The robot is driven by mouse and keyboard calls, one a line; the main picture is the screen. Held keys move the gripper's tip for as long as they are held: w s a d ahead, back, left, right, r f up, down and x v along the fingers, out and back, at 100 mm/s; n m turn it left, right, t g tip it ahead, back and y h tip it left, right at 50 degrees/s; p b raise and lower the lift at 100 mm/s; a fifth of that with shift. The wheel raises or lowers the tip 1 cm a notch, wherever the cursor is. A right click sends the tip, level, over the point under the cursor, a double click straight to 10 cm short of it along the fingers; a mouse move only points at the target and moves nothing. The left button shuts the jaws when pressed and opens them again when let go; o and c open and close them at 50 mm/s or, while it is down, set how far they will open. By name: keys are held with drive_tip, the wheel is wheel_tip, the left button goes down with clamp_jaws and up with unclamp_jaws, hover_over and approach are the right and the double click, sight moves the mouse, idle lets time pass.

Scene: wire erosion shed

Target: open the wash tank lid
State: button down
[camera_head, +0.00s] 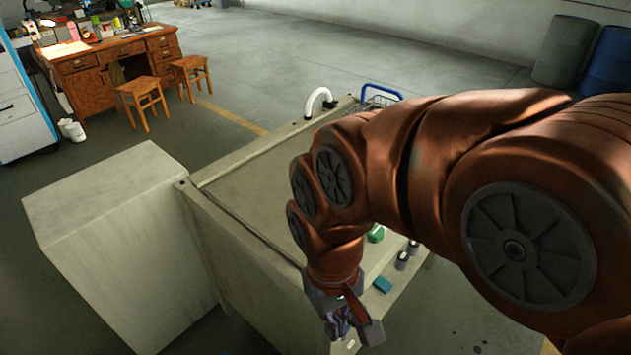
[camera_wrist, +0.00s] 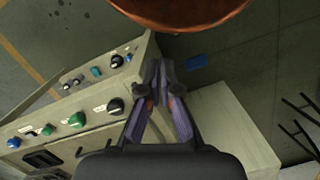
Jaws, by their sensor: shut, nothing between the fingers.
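The pale beige wash tank (camera_head: 205,245) stands in the middle of the head view. Its flat top, which looks like the lid (camera_head: 262,185), lies level and appears closed. A white curved handle or pipe (camera_head: 318,100) rises at the far edge. My gripper (camera_head: 345,330) is low at the near right corner of the tank, shut and empty. In the wrist view the gripper's fingertips (camera_wrist: 163,75) meet beside a sloped panel (camera_wrist: 60,105) with green, blue and black knobs. My arm hides the right part of the lid in the head view.
A lower beige box (camera_head: 120,235) stands left of the tank. A wire basket with a blue handle (camera_head: 380,92) sits behind it. A desk (camera_head: 115,70) with stools is at the far left, dark drums (camera_head: 565,50) at the far right. Open floor lies behind.

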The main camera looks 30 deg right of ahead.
drive_tip(key=w+d+f+m+t+y+b, duration=0.1)
drive_tip(key=w+d+f+m+t+b, duration=0.15)
drive_tip(key=w+m+b, duration=0.5)
drive_tip(key=w+d+f+m+t+y+b, duration=0.1)
drive_tip(key=w+d+m+t+b, duration=0.15)
drive_tip(key=w+m+b, duration=0.5)
drive_tip(key=w+d+f+m+t+b, duration=0.15)
drive_tip(key=w+d+m+b, duration=0.3)
drive_tip(key=d+m, duration=0.5)
drive_tip(key=w+d+f+m+t+b, duration=0.1)
drive_tip(key=w+d+m+t+b, duration=0.15)
drive_tip(key=w+d+m, duration=0.7)
drive_tip(key=f, duration=0.2)
drive_tip(key=w+f+n, duration=0.1)
drive_tip(key=f, duration=0.2)
drive_tip(key=w+d+f+n, duration=0.1)
drive_tip(key=f, duration=0.1)
drive_tip(key=shift+w+f, duration=0.1)
drive_tip(key=shift+f, duration=0.3)
drive_tip(key=shift+r, duration=0.1)
